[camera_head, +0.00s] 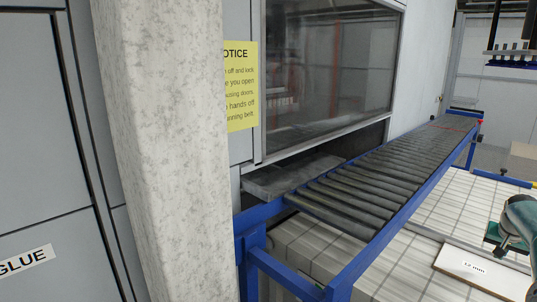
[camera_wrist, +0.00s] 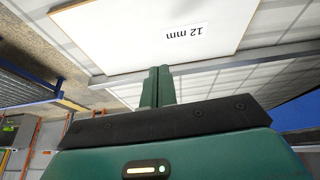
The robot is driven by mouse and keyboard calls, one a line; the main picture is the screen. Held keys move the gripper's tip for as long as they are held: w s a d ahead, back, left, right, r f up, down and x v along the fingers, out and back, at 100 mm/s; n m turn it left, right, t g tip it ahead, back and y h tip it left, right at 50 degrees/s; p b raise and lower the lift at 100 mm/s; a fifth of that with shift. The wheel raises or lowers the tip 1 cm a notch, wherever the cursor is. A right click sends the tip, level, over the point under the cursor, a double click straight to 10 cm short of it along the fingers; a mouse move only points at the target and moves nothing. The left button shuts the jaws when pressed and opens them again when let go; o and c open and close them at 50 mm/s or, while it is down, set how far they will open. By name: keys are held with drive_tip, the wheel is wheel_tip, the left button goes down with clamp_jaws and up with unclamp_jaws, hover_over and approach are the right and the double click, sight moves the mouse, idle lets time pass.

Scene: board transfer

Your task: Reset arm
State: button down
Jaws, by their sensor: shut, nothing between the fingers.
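My gripper (camera_wrist: 158,72) shows in the wrist view with its two green fingers together and nothing between them. A white board (camera_wrist: 115,30) marked "12 mm" lies beyond the fingertips in that view. The same board (camera_head: 466,278) lies at the lower right in the head view, on a pale tiled-looking surface. Part of my green gripper and arm enters at the right edge of the head view, above the board's far edge. I cannot tell how large the gap between the fingers and the board is.
A blue-framed roller conveyor (camera_head: 375,172) runs from the front centre to the back right, beside a windowed machine (camera_head: 330,75). A pale column (camera_head: 165,150) stands close at left, near a yellow notice (camera_head: 240,85). Grey cabinets (camera_head: 40,130) fill the far left.

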drive_tip(key=w+a+r+n, duration=0.2)
drive_tip(key=a+r, duration=0.3)
drive_tip(key=a, duration=0.5)
drive_tip(key=w+a+r+n, duration=0.15)
drive_tip(key=a+r, duration=0.25)
drive_tip(key=a, duration=0.5)
drive_tip(key=s+a+r+n, duration=0.1)
drive_tip(key=s+a+r, duration=0.15)
drive_tip(key=a, duration=0.55)
drive_tip(key=s+a+r+n, duration=0.1)
drive_tip(key=s+a+r, duration=0.15)
drive_tip(key=a, duration=0.55)
drive_tip(key=s+a+n+t+y, duration=0.1)
drive_tip(key=s+a+n+t, duration=0.1)
drive_tip(key=s+a, duration=1)
drive_tip(key=s+a+f+n+y, duration=0.1)
drive_tip(key=s+a+f, duration=0.4)
drive_tip(key=s+a, duration=0.5)
drive_tip(key=shift+s+a+n+y, duration=0.35)
drive_tip(key=shift+s+y, duration=0.45)
drive_tip(key=shift+s, duration=0.2)
drive_tip(key=shift+d, duration=0.2)
